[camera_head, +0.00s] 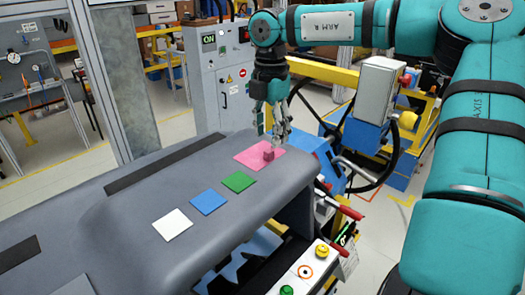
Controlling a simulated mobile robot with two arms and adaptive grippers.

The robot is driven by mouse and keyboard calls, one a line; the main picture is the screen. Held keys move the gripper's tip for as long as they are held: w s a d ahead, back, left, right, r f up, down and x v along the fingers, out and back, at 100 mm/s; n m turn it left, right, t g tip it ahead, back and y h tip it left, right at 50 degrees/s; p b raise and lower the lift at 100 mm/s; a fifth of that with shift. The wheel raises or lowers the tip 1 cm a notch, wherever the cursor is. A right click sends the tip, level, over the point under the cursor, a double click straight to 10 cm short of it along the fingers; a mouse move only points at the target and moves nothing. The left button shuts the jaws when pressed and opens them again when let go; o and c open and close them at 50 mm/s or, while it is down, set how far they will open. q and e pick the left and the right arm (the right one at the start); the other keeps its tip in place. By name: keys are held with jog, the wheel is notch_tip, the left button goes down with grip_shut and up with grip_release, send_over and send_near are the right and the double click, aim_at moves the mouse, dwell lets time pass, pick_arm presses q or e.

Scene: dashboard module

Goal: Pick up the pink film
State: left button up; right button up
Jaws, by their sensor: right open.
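The pink film (250,157) lies flat on the grey dashboard (140,243), near its far right end. A small pink block (268,153) stands up on the film's right part. My right gripper (276,140) points down from above, just over the right side of the film, with its fingers apart and seemingly nothing held. Whether a fingertip touches the block or film cannot be told. My left gripper does not show.
Green (238,181), blue (208,201) and white (173,224) squares lie in a row on the dashboard toward the front left. A steering wheel (370,150) and levers stand right of the dashboard. A grey control cabinet (222,85) stands behind.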

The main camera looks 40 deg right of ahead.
aim_at(269, 150)
notch_tip(269, 150, down, 4)
jog(key=p, duration=0.2)
jog(key=shift+f+p, duration=0.15)
jog(key=shift+p, duration=0.25)
jog(key=shift+f, duration=0.4)
jog(key=shift+r, duration=0.1)
jog(key=c, duration=0.4)
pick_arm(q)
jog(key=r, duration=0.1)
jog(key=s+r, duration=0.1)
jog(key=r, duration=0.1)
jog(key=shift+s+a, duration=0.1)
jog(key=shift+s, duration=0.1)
pick_arm(e)
jog(key=c, duration=0.4)
